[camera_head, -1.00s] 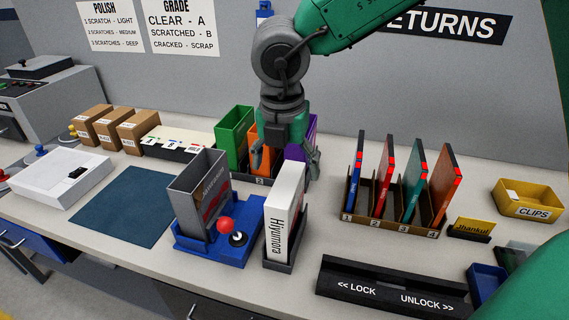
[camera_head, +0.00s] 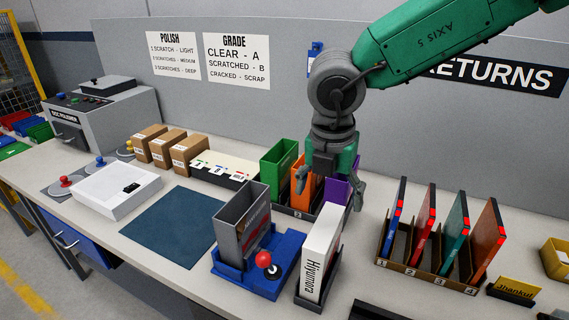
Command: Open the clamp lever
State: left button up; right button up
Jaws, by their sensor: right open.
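The clamp lever with its red ball knob (camera_head: 264,259) stands on the front right part of a blue fixture (camera_head: 228,275). A grey holder (camera_head: 228,236) with a case inside is set in the fixture, behind and left of the knob. My right gripper (camera_head: 330,196) points down with its fingers spread, open and empty. It is in front of the coloured bins and behind the white box, apart from the knob. It hides part of the orange and purple bins. My left gripper is out of view.
A white box labelled Hiyumora (camera_head: 318,250) stands in a grey stand just right of the fixture. Green (camera_head: 280,165) and other bins are behind. A rack of coloured cases (camera_head: 434,240) is to the right. A dark blue mat (camera_head: 172,230) lies clear to the left.

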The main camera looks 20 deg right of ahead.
aim_at(262, 260)
jog(key=k, duration=1)
